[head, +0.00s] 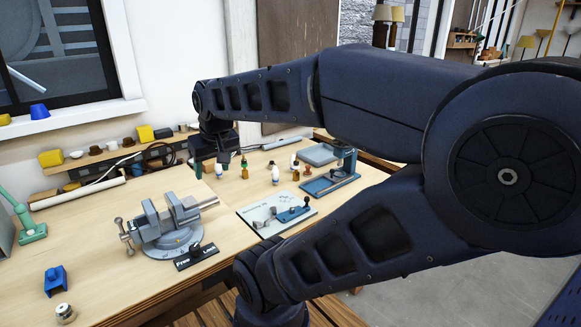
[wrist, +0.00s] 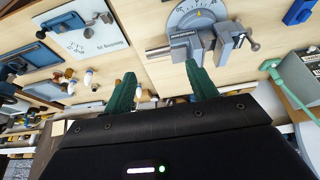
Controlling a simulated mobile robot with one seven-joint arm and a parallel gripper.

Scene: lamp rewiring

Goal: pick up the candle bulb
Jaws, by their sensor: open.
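My gripper (head: 210,166) is over the workbench, left of a group of small bulb-like pieces. In the wrist view its two green fingers (wrist: 162,82) are apart with nothing held between them. White bulb-like pieces with amber or brass-coloured ends stand on the bench, one at the front (head: 275,174) and one behind it (head: 293,161). They also show left of the fingers in the wrist view (wrist: 89,78). I cannot tell which of them is the candle bulb. A small green-and-amber piece (head: 244,168) stands nearest my gripper.
A grey vise (head: 165,225) stands at the front left of the bench. A white board with blue fittings (head: 265,214) and a blue tray (head: 322,186) lie to the right. A shelf (head: 110,155) with small items runs along the wall. Bare wood lies between vise and bulbs.

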